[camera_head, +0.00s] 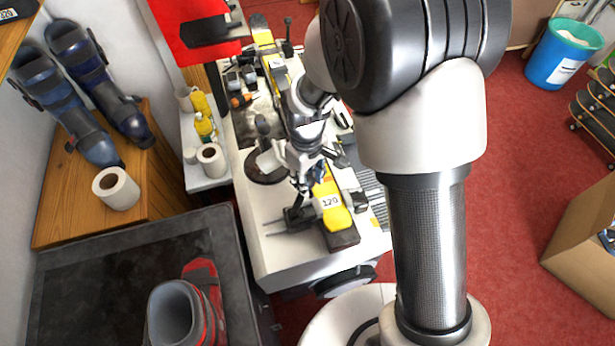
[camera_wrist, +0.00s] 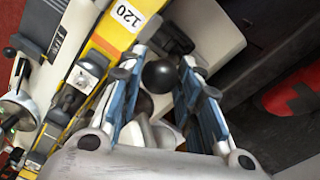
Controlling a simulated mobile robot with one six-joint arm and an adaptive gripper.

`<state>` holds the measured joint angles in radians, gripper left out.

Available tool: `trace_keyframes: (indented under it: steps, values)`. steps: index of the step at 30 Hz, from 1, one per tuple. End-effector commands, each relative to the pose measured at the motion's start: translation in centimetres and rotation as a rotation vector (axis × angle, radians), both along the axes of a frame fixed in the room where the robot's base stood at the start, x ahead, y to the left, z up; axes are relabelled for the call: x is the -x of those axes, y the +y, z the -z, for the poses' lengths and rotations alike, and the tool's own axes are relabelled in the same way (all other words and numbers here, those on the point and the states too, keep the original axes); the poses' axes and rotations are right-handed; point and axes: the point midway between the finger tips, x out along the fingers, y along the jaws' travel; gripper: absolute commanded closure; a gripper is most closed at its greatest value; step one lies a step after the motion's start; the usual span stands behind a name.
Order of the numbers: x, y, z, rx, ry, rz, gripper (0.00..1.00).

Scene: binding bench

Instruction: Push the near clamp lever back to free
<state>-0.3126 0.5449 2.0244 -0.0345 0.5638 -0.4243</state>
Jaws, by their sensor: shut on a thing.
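The near clamp lever shows its round black knob (camera_wrist: 160,76) in the wrist view, between the two blue-and-grey fingers of my gripper (camera_wrist: 164,60). The fingers are shut on the knob, one on each side. The lever's lower part is mostly hidden behind the fingers and the wrist. In the head view my gripper (camera_head: 301,190) is at the near end of the bench (camera_head: 275,255), just left of the yellow bar marked 120 (camera_head: 331,200). The knob is too small and covered to make out there. The same yellow bar (camera_wrist: 108,33) shows in the wrist view.
Several clamp and binding parts stand along the bench behind my gripper. A red-and-grey boot (camera_head: 190,310) stands on the dark surface at front left.

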Motion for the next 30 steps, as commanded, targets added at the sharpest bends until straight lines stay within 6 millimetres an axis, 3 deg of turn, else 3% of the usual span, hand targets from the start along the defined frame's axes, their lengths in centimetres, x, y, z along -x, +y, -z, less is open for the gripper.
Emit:
trace_keyframes:
  steps: [14, 20, 30]
  values:
    - [0.2, 0.9, -0.2, 0.040, -0.012, -0.005, 1.00]
    - [0.8, 2.8, -0.4, 0.138, -0.042, -0.011, 1.00]
    - [2.3, 8.2, 0.1, 0.426, -0.128, -0.012, 1.00]
